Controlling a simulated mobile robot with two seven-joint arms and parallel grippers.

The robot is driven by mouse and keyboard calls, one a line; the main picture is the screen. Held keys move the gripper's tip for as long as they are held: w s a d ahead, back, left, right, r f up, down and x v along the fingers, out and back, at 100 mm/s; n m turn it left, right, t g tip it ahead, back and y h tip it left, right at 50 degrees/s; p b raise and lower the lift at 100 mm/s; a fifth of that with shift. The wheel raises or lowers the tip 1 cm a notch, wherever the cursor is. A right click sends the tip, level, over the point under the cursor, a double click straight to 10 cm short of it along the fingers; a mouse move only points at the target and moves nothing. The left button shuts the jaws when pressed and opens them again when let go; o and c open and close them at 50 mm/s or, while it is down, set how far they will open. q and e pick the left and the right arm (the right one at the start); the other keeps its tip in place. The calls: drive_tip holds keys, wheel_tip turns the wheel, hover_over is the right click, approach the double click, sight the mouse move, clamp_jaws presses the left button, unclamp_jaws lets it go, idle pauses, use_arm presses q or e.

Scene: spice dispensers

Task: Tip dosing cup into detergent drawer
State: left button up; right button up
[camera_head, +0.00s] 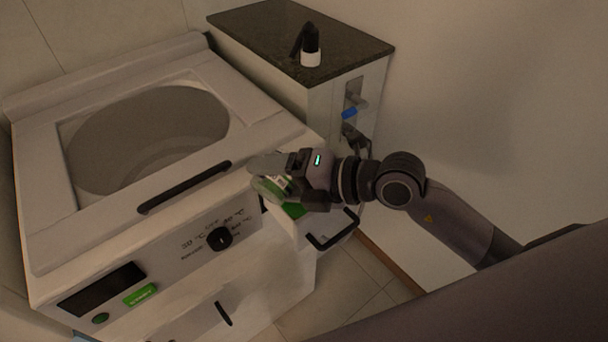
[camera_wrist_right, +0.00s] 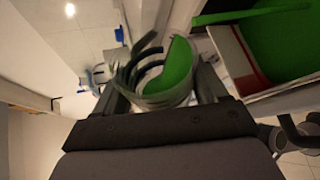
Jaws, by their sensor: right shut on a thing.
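My right gripper (camera_head: 280,178) is shut on a clear dosing cup (camera_head: 266,189) with green inside, held beside the right front corner of the washing machine. In the right wrist view the cup (camera_wrist_right: 165,85) sits between the fingers of the gripper (camera_wrist_right: 165,90); its exact tilt is hard to tell. An open drawer with a black handle (camera_head: 334,238) shows below and to the right of the gripper, partly hidden by it. Green shows inside it (camera_head: 293,210). In the wrist view a white-walled, green-filled compartment (camera_wrist_right: 285,50) lies right of the cup, apart from it. My left gripper is not in view.
The white washing machine (camera_head: 40,230) has a round window, a dial (camera_head: 219,238) and a green button (camera_head: 140,296). Behind it, a cabinet with a dark top (camera_head: 260,30) carries a black-and-white bottle (camera_head: 311,50). Free floor (camera_head: 370,290) shows right of the drawer.

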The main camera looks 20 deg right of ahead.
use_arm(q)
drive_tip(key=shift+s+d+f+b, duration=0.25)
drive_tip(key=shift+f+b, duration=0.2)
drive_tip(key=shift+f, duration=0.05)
use_arm(e)
drive_tip(key=shift+w+d+f+m+y, duration=0.3)
drive_tip(key=shift+w+d+m+y, duration=0.1)
drive_tip(key=shift+d+m, duration=0.1)
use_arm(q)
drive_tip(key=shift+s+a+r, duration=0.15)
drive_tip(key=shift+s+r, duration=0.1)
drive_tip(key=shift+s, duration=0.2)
use_arm(e)
drive_tip(key=shift+w+d+r+m+y, duration=0.1)
drive_tip(key=shift+d+r+m+y, duration=0.1)
drive_tip(key=shift+r+m+y, duration=0.4)
idle(0.9)
